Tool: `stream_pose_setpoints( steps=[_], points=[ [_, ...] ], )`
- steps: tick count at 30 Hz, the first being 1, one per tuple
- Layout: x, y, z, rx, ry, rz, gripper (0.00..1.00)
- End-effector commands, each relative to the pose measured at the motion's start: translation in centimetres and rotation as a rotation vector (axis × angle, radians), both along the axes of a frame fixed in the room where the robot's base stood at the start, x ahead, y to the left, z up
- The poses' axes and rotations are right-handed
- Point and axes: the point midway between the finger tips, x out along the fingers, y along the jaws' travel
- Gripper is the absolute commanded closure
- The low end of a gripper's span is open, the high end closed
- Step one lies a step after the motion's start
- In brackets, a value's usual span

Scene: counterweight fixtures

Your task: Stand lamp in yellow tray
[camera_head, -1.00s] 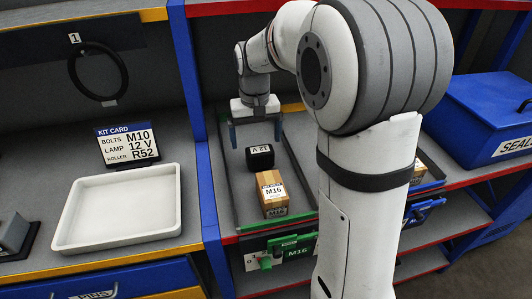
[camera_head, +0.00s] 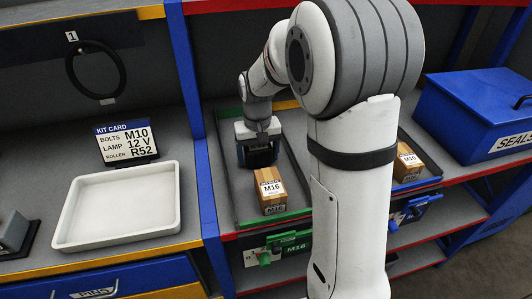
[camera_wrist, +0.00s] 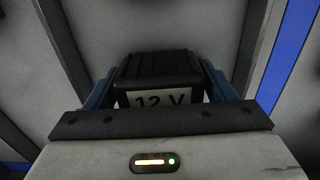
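The lamp (camera_wrist: 157,75) is a black block with a white "12 V" label, standing in a grey tray with a green front edge (camera_head: 245,224). In the wrist view it sits between the blue fingers of my gripper (camera_wrist: 160,88), with no clear gap on either side. In the head view my gripper (camera_head: 261,158) is low over the lamp and hides most of it. The fingers look shut on it. No tray with a yellow body shows; a white, empty tray (camera_head: 172,212) lies on the yellow-edged shelf at left.
A brown M16 box (camera_head: 270,192) stands just in front of the lamp. Another brown box (camera_head: 408,162) is right of my arm. A blue upright (camera_head: 200,130) divides the two bays. A kit card (camera_head: 127,143) stands behind the white tray. A blue SEALS bin (camera_head: 475,115) is at right.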

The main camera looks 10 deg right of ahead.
Motion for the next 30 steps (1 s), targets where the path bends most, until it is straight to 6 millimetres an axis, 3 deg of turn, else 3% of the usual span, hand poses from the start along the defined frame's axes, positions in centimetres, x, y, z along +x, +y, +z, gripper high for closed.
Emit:
stream_pose_setpoints(
  steps=[16, 23, 30],
  points=[
    [0.0, 0.0, 0.1, 0.000, -0.001, 0.000, 0.67],
    [0.1, 0.0, 0.6, 0.000, -0.002, -0.001, 0.67],
    [0.1, 0.0, 4.9, 0.000, -0.007, -0.001, 0.67]
  ],
)
